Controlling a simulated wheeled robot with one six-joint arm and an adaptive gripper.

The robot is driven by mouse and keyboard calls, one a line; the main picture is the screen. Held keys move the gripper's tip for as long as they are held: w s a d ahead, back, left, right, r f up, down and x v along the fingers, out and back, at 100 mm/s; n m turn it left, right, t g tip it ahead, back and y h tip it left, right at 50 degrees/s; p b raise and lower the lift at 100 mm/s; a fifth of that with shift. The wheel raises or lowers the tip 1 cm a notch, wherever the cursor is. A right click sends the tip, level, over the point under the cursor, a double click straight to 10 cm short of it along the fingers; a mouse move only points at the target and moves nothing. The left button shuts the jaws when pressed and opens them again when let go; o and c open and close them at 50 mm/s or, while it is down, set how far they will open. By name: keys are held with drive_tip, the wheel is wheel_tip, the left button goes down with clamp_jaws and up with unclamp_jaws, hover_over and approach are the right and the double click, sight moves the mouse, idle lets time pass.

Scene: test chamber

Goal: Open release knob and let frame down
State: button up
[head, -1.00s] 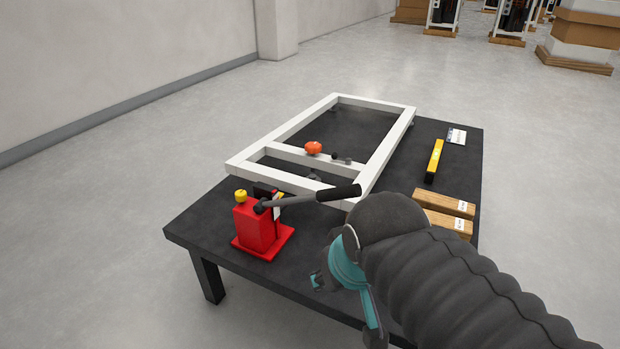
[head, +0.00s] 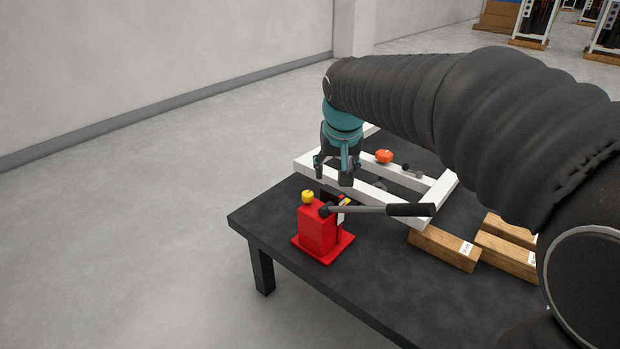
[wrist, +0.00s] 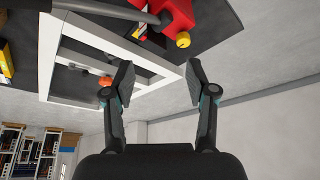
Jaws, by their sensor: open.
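A red hand pump (head: 318,229) stands on the dark table, with a yellow release knob (head: 308,197) on its top. A lever with a black grip (head: 410,210) reaches to the right from the pump. The white frame (head: 388,205) lies behind the pump, partly hidden by my arm. My gripper (head: 332,178) is open and empty, pointing down above and behind the pump, apart from the knob. In the wrist view my gripper (wrist: 160,85) has its fingers spread, and the yellow knob (wrist: 183,40) shows beyond them, near the top.
The dark table (head: 290,265) has bare surface in front of the pump. Wooden blocks (head: 445,248) lie at the right by the frame. An orange object (head: 384,156) sits on the frame's crossbar. The floor at left is clear.

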sight(308, 193)
drive_tip(key=w+a+f, duration=0.3)
drive_tip(key=w+a, duration=0.3)
drive_tip(key=x, duration=1.3)
drive_tip(key=shift+w, duration=0.1)
clamp_jaws()
